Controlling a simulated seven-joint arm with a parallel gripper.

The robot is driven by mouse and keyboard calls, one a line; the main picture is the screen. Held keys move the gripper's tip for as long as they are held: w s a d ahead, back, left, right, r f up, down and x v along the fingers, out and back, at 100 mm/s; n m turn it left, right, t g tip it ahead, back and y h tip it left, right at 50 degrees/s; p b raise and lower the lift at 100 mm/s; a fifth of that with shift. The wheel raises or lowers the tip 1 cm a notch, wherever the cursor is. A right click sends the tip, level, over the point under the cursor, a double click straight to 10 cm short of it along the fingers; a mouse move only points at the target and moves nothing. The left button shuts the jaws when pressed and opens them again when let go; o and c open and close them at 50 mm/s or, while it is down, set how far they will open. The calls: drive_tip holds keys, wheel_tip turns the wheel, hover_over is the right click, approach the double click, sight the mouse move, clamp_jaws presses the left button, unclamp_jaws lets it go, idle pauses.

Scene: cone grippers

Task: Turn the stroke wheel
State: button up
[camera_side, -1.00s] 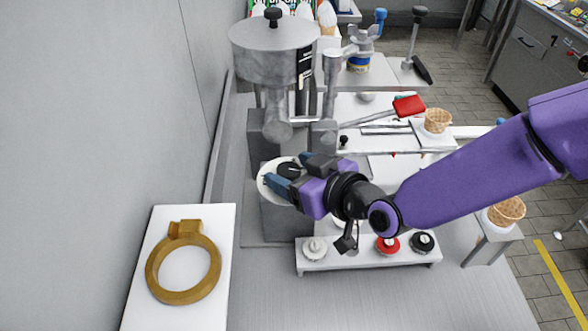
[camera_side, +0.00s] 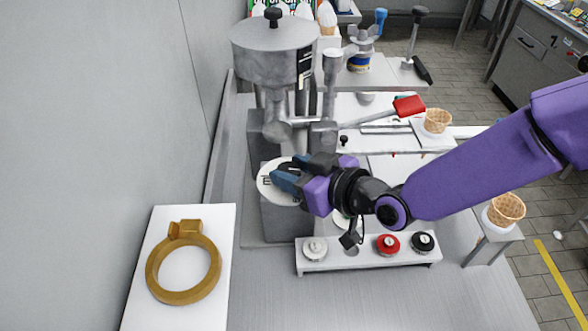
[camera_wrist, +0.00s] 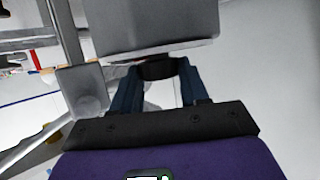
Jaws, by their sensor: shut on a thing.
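The stroke wheel looks like a pale round dial (camera_side: 267,190) with dark marks, on the grey block at the foot of the machine. My gripper (camera_side: 286,174) is over the dial, its blue fingers pointing left across it. In the wrist view, my gripper (camera_wrist: 158,88) has its two blue fingers on either side of a black knob (camera_wrist: 160,68), shut on it. The fingers and wrist hide the knob and the dial's right part in the side view.
The grey machine (camera_side: 275,60) rises just behind my gripper. A low white rack (camera_side: 365,261) with white, red and black knobs stands in front. A brass ring (camera_side: 184,270) lies on a white board at left. Waffle cones stand at right.

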drive_tip(key=n+g+y, duration=0.2)
drive_tip(key=n+g, duration=0.1)
drive_tip(key=n+g+y, duration=0.1)
drive_tip(key=shift+w+d+n+g, duration=0.25)
drive_tip(key=shift+w+n+g, duration=0.15)
drive_tip(key=shift+w+n+g+y, duration=0.1)
drive_tip(key=shift+n+g+y, duration=0.2)
drive_tip(key=shift+n+g, duration=0.9)
drive_tip(key=shift+w+n+g+y, duration=0.1)
drive_tip(key=shift+n+g+y, duration=0.2)
drive_tip(key=shift+n+g, duration=0.85)
drive_tip(key=shift+g, duration=0.35)
drive_tip(key=o, duration=1)
drive_tip(key=shift+o, duration=0.2)
drive_tip(key=v, duration=1.7)
drive_tip(key=shift+d, duration=0.25)
